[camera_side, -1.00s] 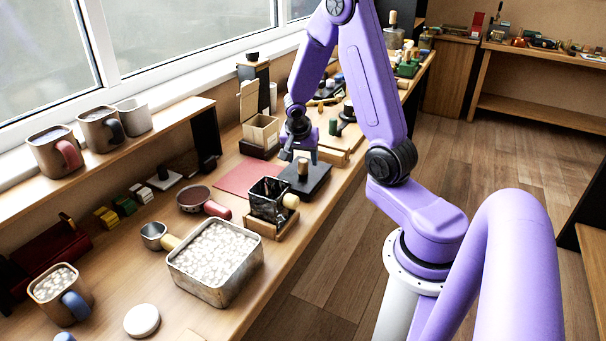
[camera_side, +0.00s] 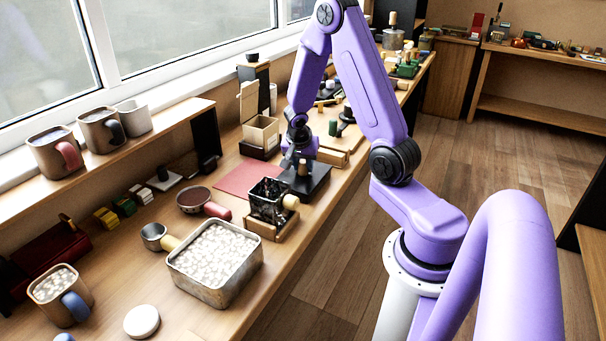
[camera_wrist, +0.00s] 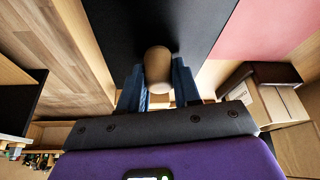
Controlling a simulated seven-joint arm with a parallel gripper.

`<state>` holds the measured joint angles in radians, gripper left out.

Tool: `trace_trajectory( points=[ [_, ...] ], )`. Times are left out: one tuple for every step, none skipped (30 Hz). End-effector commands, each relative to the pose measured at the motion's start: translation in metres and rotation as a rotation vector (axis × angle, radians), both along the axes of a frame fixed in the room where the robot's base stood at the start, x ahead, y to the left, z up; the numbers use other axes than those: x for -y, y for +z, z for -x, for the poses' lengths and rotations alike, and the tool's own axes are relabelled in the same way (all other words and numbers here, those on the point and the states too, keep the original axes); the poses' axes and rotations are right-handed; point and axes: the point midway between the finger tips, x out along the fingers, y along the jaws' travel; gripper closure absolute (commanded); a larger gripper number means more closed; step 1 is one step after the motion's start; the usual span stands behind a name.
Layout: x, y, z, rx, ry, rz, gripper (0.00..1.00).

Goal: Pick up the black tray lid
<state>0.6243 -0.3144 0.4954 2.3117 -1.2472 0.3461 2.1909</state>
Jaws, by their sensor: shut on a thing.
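The black tray lid (camera_side: 313,184) is a flat dark slab with a round wooden knob (camera_side: 303,169). It lies at the bench's front edge, beside the red mat; I see no clear gap under it. My gripper (camera_side: 297,162) is down at the knob. In the wrist view the lid (camera_wrist: 150,25) fills the top middle, and its knob (camera_wrist: 158,62) sits between the two blue-grey fingers of my gripper (camera_wrist: 159,80), which are shut on it. The fingers hide the knob's sides.
A red mat (camera_side: 245,178) lies left of the lid. A dark square container (camera_side: 268,202) on a wooden stand is close in front. A box with a raised flap (camera_side: 260,132) stands behind. A metal tin of pale pieces (camera_side: 228,290) is nearer the camera.

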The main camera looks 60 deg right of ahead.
Motion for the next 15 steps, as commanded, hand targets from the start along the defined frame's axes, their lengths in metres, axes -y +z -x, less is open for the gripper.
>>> trace_trajectory(
  points=[
    [0.000,0.000,0.000,0.000,0.000,0.000,1.00],
    [0.000,0.000,0.000,0.000,0.000,0.000,1.00],
    [0.000,0.000,0.000,0.000,0.000,0.000,1.00],
    [0.000,0.000,0.000,0.000,0.000,0.001,1.00],
    [0.000,0.001,0.000,0.000,0.000,0.001,1.00],
    [0.000,0.001,0.000,0.001,-0.001,0.001,1.00],
    [0.000,0.002,0.000,0.001,-0.001,0.001,1.00],
    [0.000,0.002,0.000,0.002,-0.001,0.002,1.00],
    [0.000,0.004,-0.001,0.002,-0.001,0.003,1.00],
    [0.000,0.005,-0.001,0.002,0.000,0.003,1.00],
    [0.000,0.006,-0.001,0.003,-0.001,0.003,1.00],
    [0.001,0.008,-0.001,0.001,-0.001,0.004,1.00],
    [0.001,0.010,-0.001,0.002,-0.002,0.005,1.00],
    [0.001,0.012,-0.001,0.002,-0.003,0.005,1.00],
    [0.001,0.015,-0.001,0.004,-0.003,0.005,1.00]
  ],
)
